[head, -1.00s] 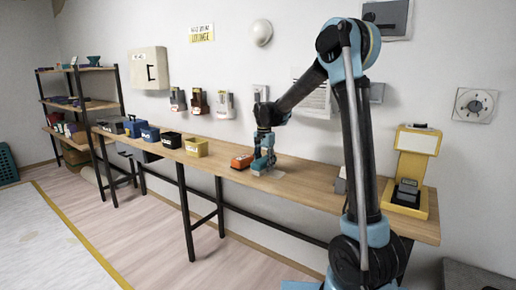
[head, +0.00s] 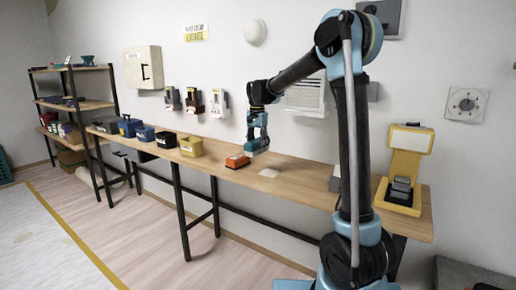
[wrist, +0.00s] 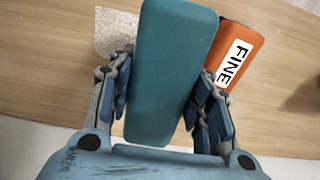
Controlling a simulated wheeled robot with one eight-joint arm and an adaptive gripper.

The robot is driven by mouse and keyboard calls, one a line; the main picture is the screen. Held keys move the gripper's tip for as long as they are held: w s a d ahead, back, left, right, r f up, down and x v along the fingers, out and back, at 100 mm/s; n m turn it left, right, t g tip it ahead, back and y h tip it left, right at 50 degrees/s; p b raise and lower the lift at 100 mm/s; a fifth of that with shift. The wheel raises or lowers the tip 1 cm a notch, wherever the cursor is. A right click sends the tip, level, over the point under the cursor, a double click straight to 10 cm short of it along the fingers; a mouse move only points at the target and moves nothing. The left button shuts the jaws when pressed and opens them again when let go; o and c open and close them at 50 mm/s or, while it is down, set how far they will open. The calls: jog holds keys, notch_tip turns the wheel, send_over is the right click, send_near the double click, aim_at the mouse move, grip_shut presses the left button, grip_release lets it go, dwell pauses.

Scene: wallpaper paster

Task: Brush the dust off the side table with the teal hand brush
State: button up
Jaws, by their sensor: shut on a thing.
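My gripper (wrist: 165,100) is shut on the teal hand brush (wrist: 168,65), with a finger on each side of it. In the head view the brush (head: 257,146) is held above the long wooden side table (head: 300,188), apart from its top. A pale speckled patch, seemingly the dust (head: 268,173), lies on the table just right of and below the brush. Part of that patch also shows in the wrist view (wrist: 115,30), left of the brush, which hides the rest. The brush's underside is hidden in the wrist view.
An orange block (head: 237,161) marked "FINE" (wrist: 235,58) sits on the table close beside the brush. A yellow stand (head: 405,170) is at the right end. Bare tabletop lies right of the patch.

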jog(key=shift+o, duration=0.7)
jog(key=shift+c, duration=0.7)
jog(key=shift+f, duration=3.05)
jog(key=shift+s, duration=0.1)
